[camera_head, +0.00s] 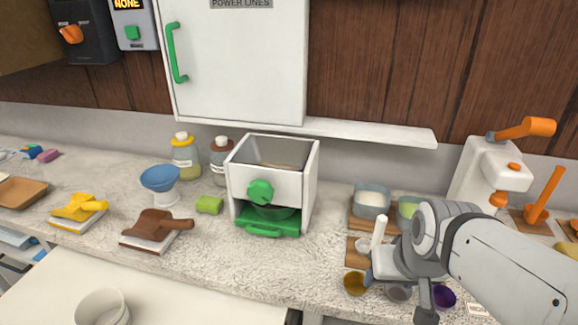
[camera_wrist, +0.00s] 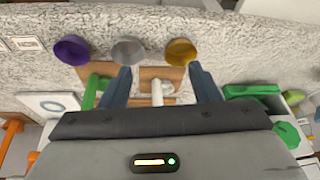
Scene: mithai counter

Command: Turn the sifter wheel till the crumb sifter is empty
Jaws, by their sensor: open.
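The crumb sifter (camera_head: 309,185) is a white open-topped box standing on the counter in the head view. A brownish patch shows inside its top; how much it holds I cannot tell. The green sifter wheel (camera_head: 261,191) is on its front face, above a green drawer (camera_head: 268,232) with a green bowl shape inside. In the wrist view the wheel (camera_wrist: 286,134) and drawer (camera_wrist: 252,92) show at the right edge. My gripper (camera_wrist: 161,78) is open and empty, well to the right of the sifter, with a white upright handle (camera_wrist: 157,95) seen between its fingers.
Gold (camera_head: 354,283), grey (camera_head: 398,292) and purple (camera_head: 444,297) cups stand near the counter's front edge by my gripper. A white cabinet (camera_head: 235,65) hangs above.

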